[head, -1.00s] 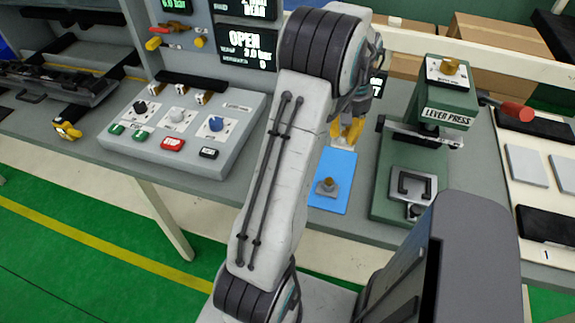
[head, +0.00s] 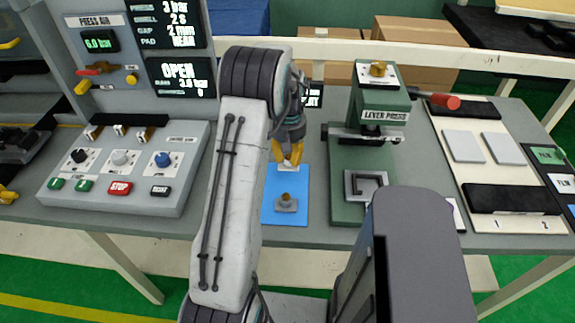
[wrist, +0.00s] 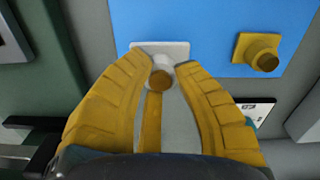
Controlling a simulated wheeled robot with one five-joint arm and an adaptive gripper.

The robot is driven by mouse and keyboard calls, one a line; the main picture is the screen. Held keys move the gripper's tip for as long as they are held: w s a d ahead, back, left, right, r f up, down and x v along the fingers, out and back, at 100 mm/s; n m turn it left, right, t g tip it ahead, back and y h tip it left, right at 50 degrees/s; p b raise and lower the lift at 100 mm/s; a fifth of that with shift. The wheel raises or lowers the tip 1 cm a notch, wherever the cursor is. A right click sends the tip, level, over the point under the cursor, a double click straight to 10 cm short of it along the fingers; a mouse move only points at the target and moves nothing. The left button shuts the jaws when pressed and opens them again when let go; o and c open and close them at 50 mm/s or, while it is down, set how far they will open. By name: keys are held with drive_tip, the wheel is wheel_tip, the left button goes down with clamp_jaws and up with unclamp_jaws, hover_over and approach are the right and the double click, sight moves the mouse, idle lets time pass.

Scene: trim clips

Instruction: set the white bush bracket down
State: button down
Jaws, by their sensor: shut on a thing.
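My gripper (head: 288,160) has yellow fingers and is over the back end of the blue mat (head: 270,212). In the wrist view the fingers (wrist: 161,68) are shut around the brown bush (wrist: 160,80) of the white bush bracket (wrist: 178,50). The bracket's pale plate shows between and beyond the fingertips, over the mat's edge. I cannot tell whether it touches the mat.
The green lever press (head: 360,150) stands right of the mat. A control panel (head: 130,170) with buttons and knobs is on the left. A board with grey plates (head: 463,146) lies further right. The mat between the second bracket and its near edge is bare.

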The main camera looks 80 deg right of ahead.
sight(289, 166)
drive_tip(key=shift+f+p, duration=0.3)
drive_tip(key=shift+f, duration=1.65)
drive_tip(key=shift+f, duration=0.15)
drive_tip(key=c, duration=1.1)
unclamp_jaws()
drive_tip(key=shift+o, duration=0.2)
